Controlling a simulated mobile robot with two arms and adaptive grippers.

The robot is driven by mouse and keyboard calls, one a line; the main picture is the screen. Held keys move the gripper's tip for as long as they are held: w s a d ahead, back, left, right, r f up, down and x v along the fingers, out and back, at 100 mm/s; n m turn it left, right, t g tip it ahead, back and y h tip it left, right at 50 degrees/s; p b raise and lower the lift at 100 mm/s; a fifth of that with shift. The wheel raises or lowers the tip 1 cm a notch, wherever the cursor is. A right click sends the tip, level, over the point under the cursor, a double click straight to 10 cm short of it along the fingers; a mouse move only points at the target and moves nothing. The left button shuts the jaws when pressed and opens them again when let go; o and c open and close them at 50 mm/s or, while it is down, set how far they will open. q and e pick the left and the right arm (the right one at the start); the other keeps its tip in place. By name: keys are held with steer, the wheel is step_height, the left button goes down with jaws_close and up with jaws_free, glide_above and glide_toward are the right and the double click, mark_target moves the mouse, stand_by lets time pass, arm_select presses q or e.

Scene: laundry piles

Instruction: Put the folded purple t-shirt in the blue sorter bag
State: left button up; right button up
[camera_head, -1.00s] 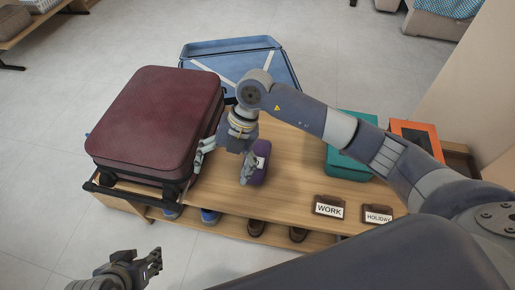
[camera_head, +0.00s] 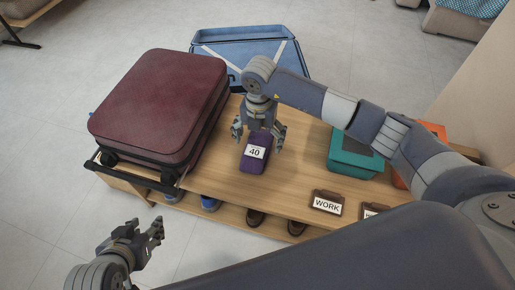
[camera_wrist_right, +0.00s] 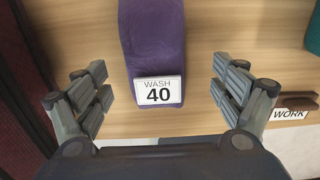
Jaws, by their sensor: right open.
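The folded purple t-shirt (camera_head: 252,160) lies on the wooden bench top, with a white tag facing up. In the right wrist view the purple t-shirt (camera_wrist_right: 153,35) shows the tag reading "WASH 40". My right gripper (camera_head: 258,136) is open and empty above it; in the wrist view the fingers (camera_wrist_right: 160,92) stand apart on either side of the shirt, with gaps to it. My left gripper (camera_head: 146,230) is low at the left, off the bench, and looks open and empty. A blue open container (camera_head: 291,65) with pale straps is behind the bench; I cannot tell whether it is the sorter bag.
A dark red suitcase (camera_head: 155,105) fills the bench's left end. A teal box (camera_head: 352,165) and an orange box (camera_head: 400,178) are at the right. A "WORK" tag (camera_head: 327,203) lies near the front edge. Shoes (camera_head: 255,218) stand on the lower shelf.

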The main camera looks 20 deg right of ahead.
mark_target(258, 144)
step_height(258, 144, down, 4)
steer(key=shift+w+a+r+b, duration=0.1)
steer(key=shift+w+r+b, duration=0.05)
steer(key=shift+b, duration=0.35)
steer(key=shift+f, duration=0.25)
arm_select(q)
steer(key=w+d+r+t+h, duration=0.1)
steer(key=w+d+r+t, duration=0.1)
steer(key=w+r+t, duration=0.1)
steer(key=w+r, duration=0.1)
steer(key=w, duration=0.1)
steer(key=shift+w+t, duration=0.3)
steer(key=shift+w, duration=0.05)
arm_select(e)
steer(key=c, duration=1.3)
steer(key=shift+r, duration=0.2)
